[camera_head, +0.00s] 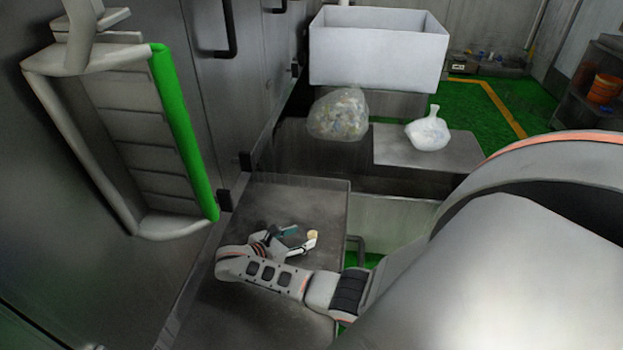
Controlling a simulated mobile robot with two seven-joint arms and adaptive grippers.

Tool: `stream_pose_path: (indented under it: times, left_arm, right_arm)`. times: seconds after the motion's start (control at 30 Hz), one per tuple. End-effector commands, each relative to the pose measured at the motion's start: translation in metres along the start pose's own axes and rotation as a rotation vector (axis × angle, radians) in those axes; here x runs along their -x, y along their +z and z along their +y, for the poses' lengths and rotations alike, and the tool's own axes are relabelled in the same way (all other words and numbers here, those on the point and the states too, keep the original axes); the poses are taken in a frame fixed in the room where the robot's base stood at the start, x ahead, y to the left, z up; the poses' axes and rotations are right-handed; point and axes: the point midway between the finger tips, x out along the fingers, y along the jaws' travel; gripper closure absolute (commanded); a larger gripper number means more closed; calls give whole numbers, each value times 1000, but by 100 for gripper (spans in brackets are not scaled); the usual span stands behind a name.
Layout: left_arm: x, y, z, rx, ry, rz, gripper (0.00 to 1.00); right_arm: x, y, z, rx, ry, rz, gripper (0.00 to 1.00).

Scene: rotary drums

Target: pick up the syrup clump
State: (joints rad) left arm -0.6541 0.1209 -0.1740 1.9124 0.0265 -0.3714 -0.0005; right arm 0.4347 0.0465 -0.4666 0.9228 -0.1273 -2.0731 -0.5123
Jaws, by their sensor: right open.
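My right gripper (300,238) is open, low over the dark metal table (325,205) beside the steel machine. A small pale yellow piece (313,235) shows at the tip of one finger. It may be the syrup clump, but it is too small to be sure, and I cannot tell whether it touches the finger. A small teal patch (290,231) shows by the other finger; I cannot tell what it is. My left gripper is not in view.
The steel machine with a green-edged frame (182,125) stands at the left. Behind the table are a clear bag (339,114), a tied white bag (428,132) and a white bin (378,50). An orange bucket (604,89) is on a shelf at far right.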

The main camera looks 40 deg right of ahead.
Motion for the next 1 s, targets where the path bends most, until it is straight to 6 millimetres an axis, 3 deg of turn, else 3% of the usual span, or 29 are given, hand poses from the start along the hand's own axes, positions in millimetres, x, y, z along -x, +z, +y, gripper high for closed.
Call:
stream_pose_path:
  times: [0.5,0.8,0.93,1.0]
  left_arm:
    - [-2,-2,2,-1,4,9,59]
    - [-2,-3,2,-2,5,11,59]
    - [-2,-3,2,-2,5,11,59]
    - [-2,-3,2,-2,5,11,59]
  right_arm:
    - [-62,-3,-1,0,-1,0,54]
    - [-66,-3,-2,0,-1,1,54]
    - [-66,-3,-2,0,-1,1,87]
    - [-66,-3,-2,0,-1,1,90]
